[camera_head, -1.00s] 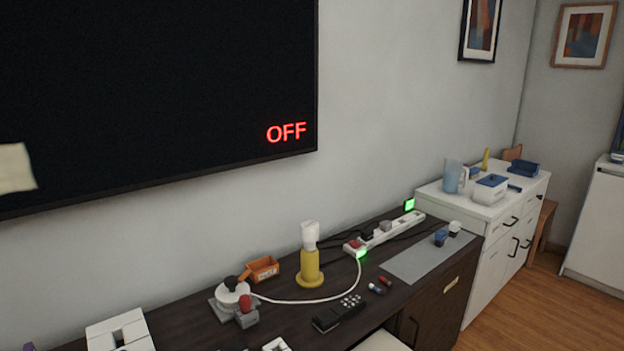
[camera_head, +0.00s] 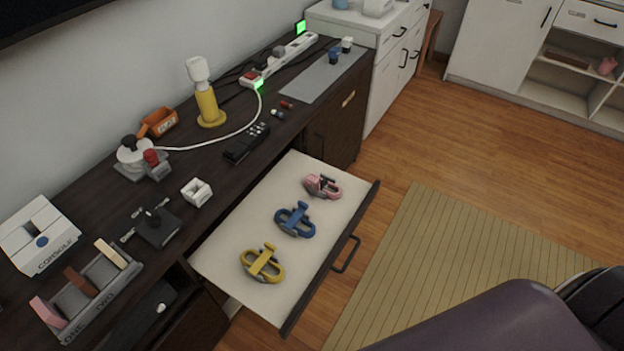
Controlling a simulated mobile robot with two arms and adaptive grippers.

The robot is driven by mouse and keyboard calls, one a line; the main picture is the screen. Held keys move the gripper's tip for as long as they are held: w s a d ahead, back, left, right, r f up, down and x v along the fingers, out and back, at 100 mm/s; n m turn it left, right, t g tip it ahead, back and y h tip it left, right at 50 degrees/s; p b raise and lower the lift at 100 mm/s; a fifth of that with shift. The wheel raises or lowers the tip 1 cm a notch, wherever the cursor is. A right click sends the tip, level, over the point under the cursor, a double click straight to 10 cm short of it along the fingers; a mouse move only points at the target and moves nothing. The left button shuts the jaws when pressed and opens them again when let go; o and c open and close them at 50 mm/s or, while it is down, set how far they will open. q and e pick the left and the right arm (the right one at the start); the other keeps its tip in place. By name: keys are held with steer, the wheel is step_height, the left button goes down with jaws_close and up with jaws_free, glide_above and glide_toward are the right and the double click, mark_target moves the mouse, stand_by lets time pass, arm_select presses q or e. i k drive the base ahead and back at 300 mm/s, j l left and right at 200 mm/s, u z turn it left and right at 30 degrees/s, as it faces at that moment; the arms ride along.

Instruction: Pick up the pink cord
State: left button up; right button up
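The pink cord (camera_head: 322,187) is a small coiled bundle with a dark plug part. It lies in the open drawer (camera_head: 236,235), near the drawer's far right corner. A blue cord (camera_head: 294,220) lies in the drawer's middle, and a yellow cord (camera_head: 262,263) lies at its near left. The three cords are apart from each other. Neither of my grippers shows in the head view.
The drawer's handle (camera_head: 346,254) juts over the floor beside a striped rug (camera_head: 440,265).

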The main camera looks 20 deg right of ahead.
mark_target(325, 183)
steer(key=u, duration=0.5)
steer(key=i+l+u, duration=0.1)
steer(key=l+u, duration=0.3)
steer(key=l, duration=0.2)
steer(key=l+u, duration=0.4)
steer(key=l, duration=0.2)
steer(key=l+u, duration=0.35)
steer(key=l, duration=0.3)
steer(key=k, duration=0.05)
